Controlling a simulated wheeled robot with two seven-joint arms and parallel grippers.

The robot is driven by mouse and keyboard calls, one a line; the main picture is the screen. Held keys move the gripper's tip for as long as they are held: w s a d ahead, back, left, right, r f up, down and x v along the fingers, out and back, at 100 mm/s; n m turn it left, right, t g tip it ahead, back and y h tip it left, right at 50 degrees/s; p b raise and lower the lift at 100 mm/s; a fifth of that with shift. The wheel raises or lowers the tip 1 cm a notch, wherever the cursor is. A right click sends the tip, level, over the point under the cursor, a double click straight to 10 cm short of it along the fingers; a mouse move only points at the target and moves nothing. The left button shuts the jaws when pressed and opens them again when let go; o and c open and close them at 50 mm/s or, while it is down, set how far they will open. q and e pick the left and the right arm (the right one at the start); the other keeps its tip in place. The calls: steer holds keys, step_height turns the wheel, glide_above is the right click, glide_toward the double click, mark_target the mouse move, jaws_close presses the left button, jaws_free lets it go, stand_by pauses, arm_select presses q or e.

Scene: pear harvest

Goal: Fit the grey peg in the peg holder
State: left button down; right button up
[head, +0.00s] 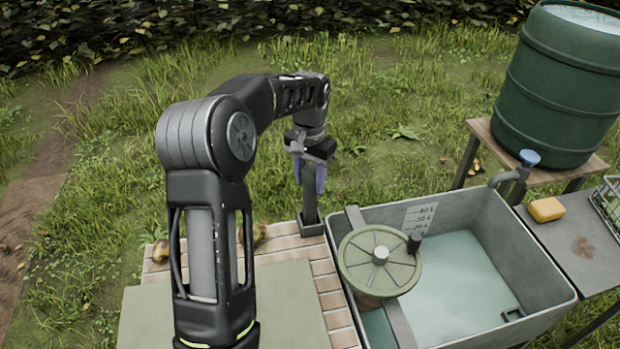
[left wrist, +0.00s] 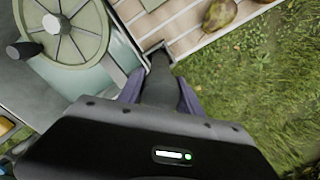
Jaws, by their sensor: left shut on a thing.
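My left gripper (head: 310,187) points down beyond the left side of the sink and is shut on the upright grey peg (head: 310,208). In the left wrist view the peg (left wrist: 160,82) runs between the two purple fingers (left wrist: 159,98). The dark peg holder (head: 311,229) stands at the far end of the slatted bench, beside the sink. The peg's lower end meets the holder in the head view; I cannot tell how deep it sits. A bit of the holder's edge (left wrist: 153,48) shows past the peg in the left wrist view. My right gripper is out of view.
The grey sink (head: 490,205) holds water and has a round green spoked wheel (head: 350,255) over its left part. Pears (head: 160,251) lie on the slatted bench (head: 325,283). A green barrel (head: 560,90), a yellow sponge (head: 546,209) and a wire basket (head: 610,205) are at right.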

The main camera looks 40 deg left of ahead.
mark_target(310, 169)
arm_select(q)
steer(key=shift+c, duration=1.2)
jaws_free()
steer(key=shift+r, duration=0.1)
steer(key=shift+r+p, duration=2.35)
steer(key=shift+r, duration=0.6)
steer(key=shift+f, duration=0.1)
